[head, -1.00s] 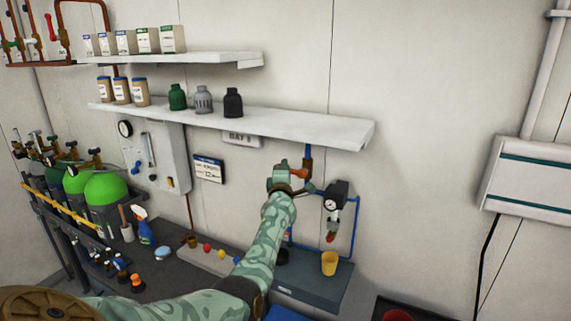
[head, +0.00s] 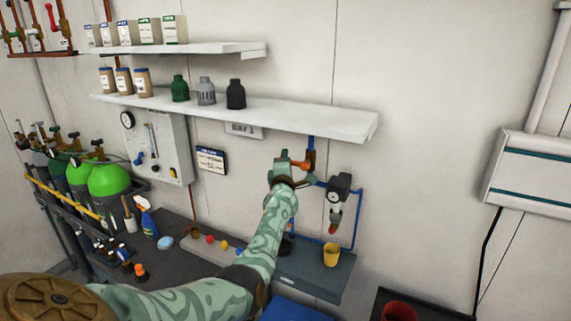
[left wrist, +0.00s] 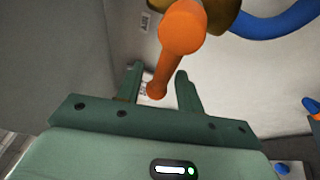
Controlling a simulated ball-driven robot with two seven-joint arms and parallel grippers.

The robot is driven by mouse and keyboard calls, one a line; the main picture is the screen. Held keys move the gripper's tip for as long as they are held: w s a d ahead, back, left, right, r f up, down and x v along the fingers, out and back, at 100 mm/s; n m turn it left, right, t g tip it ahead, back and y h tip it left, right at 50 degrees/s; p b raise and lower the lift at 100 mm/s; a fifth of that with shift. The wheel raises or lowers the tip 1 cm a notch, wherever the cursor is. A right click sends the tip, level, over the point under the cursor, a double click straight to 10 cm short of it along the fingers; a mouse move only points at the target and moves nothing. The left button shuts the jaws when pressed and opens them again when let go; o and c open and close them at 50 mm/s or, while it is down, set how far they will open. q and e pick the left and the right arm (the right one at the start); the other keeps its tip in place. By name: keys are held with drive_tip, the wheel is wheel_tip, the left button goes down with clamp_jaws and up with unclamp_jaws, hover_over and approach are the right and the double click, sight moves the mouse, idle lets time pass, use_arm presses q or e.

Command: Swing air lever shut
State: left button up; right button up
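The orange air lever (head: 300,165) sticks out to the left from the blue upright air pipe (head: 311,150) below the shelf, roughly level. My left gripper (head: 283,166) is at the lever's left end. In the left wrist view, the two green fingers of the left gripper (left wrist: 159,70) stand apart, with the orange lever (left wrist: 165,65) running down between them. Gaps show on both sides of the lever, so the fingers are not closed on it. The brass valve body (left wrist: 222,10) shows at the top edge. My right gripper is not in view.
A regulator with a gauge (head: 338,190) hangs just right of the lever. A long white shelf (head: 310,122) juts out above.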

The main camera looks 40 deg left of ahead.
use_arm(q)
drive_tip(key=p+v, duration=0.6)
drive_tip(key=v, duration=1)
drive_tip(key=shift+s+p, duration=0.2)
drive_tip(key=shift+p, duration=0.2)
